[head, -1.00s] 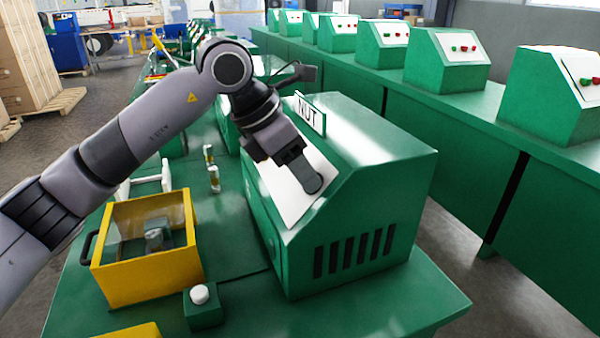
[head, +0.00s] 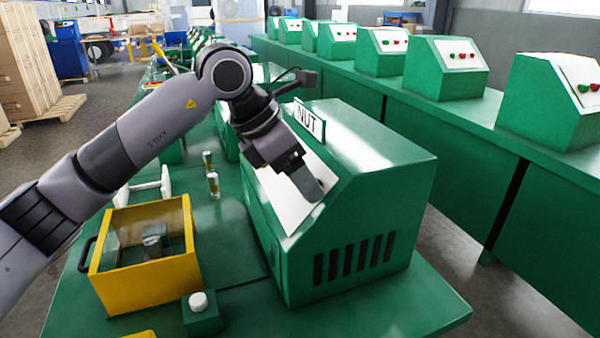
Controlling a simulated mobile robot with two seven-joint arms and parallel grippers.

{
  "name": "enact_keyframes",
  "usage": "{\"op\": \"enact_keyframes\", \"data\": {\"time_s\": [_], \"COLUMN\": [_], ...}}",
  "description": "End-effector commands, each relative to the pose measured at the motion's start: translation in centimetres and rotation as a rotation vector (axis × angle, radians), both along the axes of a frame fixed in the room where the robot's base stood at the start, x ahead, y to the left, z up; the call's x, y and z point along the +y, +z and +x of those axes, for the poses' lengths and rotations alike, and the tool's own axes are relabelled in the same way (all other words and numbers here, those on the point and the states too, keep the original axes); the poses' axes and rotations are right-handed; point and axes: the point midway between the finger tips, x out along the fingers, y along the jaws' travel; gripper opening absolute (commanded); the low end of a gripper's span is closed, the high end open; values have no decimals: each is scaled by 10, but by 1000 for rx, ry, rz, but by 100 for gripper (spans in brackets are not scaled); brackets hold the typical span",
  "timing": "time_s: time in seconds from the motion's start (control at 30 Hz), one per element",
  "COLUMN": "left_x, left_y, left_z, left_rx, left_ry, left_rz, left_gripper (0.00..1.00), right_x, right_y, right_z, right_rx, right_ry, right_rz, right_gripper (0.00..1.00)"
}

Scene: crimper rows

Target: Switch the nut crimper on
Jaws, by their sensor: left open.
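The nut crimper (head: 385,185) is a green box with a sloped white panel (head: 285,208) and a sign reading NUT (head: 310,121) on top. It stands on a green bench. My left gripper (head: 308,187) is over the lower right part of the white panel, open, with its fingers pointing down at it. I cannot tell whether the fingertips touch the panel. The gripper covers part of the panel, and no buttons show on the visible part. My right gripper is not in view.
A yellow-framed box with a clear top (head: 150,262) and a small green box with a white button (head: 199,303) stand left of the crimper. Two small cylinders (head: 213,184) stand behind them. A row of similar green machines (head: 447,68) lines another bench at the right.

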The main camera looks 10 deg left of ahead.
Motion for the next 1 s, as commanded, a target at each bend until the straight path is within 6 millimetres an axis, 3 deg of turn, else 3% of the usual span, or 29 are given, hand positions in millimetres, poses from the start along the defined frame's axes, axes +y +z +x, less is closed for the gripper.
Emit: {"op": "enact_keyframes", "data": {"time_s": [0.5, 1.0], "left_x": [28, 30], "left_y": [57, 71], "left_z": [-19, -20], "left_rx": [-4, -2], "left_ry": [1, 0], "left_rz": [0, -1], "left_gripper": [68, 68], "right_x": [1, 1], "right_y": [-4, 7], "right_z": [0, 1], "right_rx": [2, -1], "right_ry": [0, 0], "right_rz": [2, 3], "right_gripper": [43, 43]}}
